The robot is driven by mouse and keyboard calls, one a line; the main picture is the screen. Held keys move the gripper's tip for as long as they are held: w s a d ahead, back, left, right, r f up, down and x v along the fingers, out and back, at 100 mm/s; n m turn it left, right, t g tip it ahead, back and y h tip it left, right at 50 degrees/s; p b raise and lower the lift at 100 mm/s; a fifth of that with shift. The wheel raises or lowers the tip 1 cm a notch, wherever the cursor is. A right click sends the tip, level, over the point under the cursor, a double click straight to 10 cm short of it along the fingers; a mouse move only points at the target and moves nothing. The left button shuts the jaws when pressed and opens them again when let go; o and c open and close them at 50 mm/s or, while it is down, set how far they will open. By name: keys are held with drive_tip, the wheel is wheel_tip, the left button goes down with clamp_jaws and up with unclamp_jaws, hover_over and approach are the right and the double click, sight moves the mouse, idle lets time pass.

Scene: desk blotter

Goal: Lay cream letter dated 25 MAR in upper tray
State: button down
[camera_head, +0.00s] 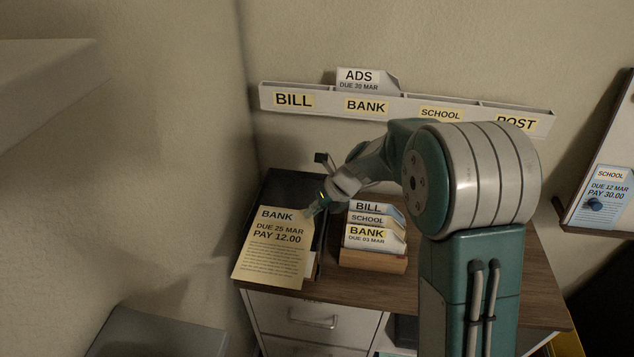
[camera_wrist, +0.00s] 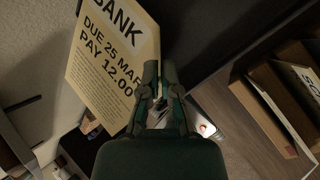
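The cream letter (camera_head: 270,247) reads BANK, DUE 25 MAR, PAY 12.00. It lies over the front part of the black tray (camera_head: 285,188) at the desk's left end and hides its front edge; I cannot tell whether it touches the tray floor. My gripper (camera_head: 314,209) is at the letter's upper right edge and appears shut on it. In the wrist view the letter (camera_wrist: 112,65) extends left from my gripper (camera_wrist: 159,82), whose fingers are close together with the letter's edge at them. The dark tray floor (camera_wrist: 200,45) shows behind.
A wooden holder (camera_head: 372,260) with several envelopes stands just right of the tray. A wall rack (camera_head: 405,113) labelled BILL, BANK, SCHOOL and POST holds an ADS envelope (camera_head: 362,80). A blue SCHOOL letter (camera_head: 606,190) is on a board at the right.

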hover_over(313, 189)
drive_tip(key=d, duration=0.2)
drive_tip(key=shift+s+a, duration=0.2)
drive_tip(key=shift+s, duration=0.2)
drive_tip(key=shift+w+d, duration=0.3)
drive_tip(key=shift+w, duration=0.15)
drive_tip(key=shift+a+f, duration=0.15)
drive_tip(key=shift+f, duration=0.75)
drive_tip(key=shift+a+f, duration=0.15)
drive_tip(key=shift+f, duration=0.7)
drive_tip(key=shift+d+f, duration=0.1)
drive_tip(key=c, duration=1.1)
unclamp_jaws()
